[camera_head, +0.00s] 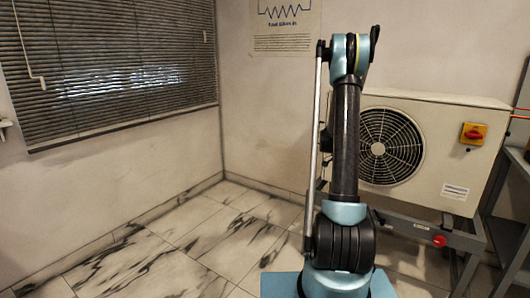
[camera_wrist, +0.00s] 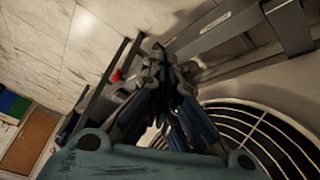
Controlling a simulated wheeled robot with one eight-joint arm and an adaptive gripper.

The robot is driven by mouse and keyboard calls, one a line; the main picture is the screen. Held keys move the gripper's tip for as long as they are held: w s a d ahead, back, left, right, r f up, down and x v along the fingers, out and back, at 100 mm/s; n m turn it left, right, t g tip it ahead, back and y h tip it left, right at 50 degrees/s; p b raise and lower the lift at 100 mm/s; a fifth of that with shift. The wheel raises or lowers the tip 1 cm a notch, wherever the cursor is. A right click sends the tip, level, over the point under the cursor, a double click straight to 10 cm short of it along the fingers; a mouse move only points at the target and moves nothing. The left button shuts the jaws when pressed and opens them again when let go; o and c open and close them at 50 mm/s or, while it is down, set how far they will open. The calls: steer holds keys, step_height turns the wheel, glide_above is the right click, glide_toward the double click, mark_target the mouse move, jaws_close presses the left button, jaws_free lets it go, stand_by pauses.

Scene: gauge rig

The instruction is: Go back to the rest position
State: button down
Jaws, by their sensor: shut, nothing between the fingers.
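My gripper (camera_wrist: 160,58) shows in the wrist view, its dark fingers converging and shut with nothing between them. Behind it lie the round fan grille (camera_wrist: 262,128) and the grey metal stand (camera_wrist: 235,30). I cannot tell how far the fingers are from the unit. In the head view my arm stands upright in front of the left part of the white fan unit (camera_head: 446,118); my gripper is hidden there.
The unit carries a red and yellow switch (camera_head: 473,134) and rests on a grey stand (camera_head: 465,240) with a red knob (camera_head: 439,241). Grey shelving (camera_head: 507,225) stands at the right edge. The marble floor (camera_head: 200,235) at left is clear. Blinds (camera_head: 110,65) cover the window.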

steer(key=s+a+r+n+t+y, duration=0.1)
steer(key=s+a+r+n, duration=0.5)
steer(key=s, duration=0.4)
steer(key=s+a+r+n+t+y, duration=0.15)
steer(key=s+a+r+n, duration=0.25)
steer(key=s+a+r, duration=0.4)
steer(key=s+a+f+n+y, duration=0.1)
steer(key=s+a+f+n, duration=0.1)
steer(key=s, duration=0.5)
steer(key=s+a+f+n+t+y, duration=0.1)
steer(key=s+a+f+n, duration=0.1)
steer(key=s+a+n, duration=0.2)
steer(key=s+a+f+n+t+y, duration=0.1)
steer(key=s+a+f+n, duration=0.1)
steer(key=s, duration=0.8)
steer(key=shift+s+a+n, duration=0.2)
steer(key=shift+a+n, duration=0.3)
steer(key=shift+a, duration=0.1)
steer(key=shift+d, duration=0.1)
